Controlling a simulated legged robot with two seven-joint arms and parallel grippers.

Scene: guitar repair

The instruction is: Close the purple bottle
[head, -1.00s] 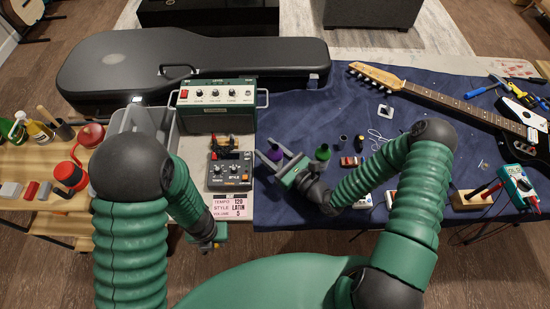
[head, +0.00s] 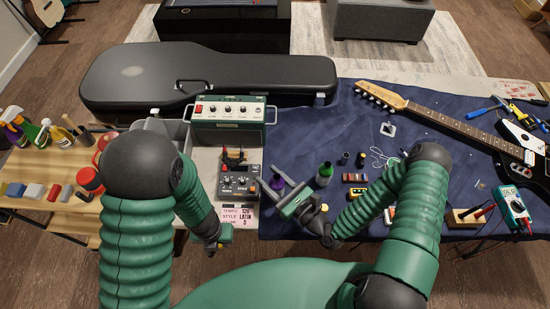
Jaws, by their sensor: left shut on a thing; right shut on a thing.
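The small purple bottle (head: 277,183) is on the blue mat, right of the grey pedal, with its lower part hidden. My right gripper (head: 281,193) is shut on it, with a finger on each side. I cannot make out whether a cap sits on its top. My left gripper (head: 219,243) points down in front of the tempo display, left of the bottle and apart from it. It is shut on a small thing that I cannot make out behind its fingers.
A green bottle (head: 324,176) stands close to the right of my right gripper. The grey pedal (head: 238,182) and the green amplifier (head: 229,112) are behind my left gripper. A guitar (head: 440,118) lies at the back right. Spray bottles (head: 31,130) stand on the wooden shelf at left.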

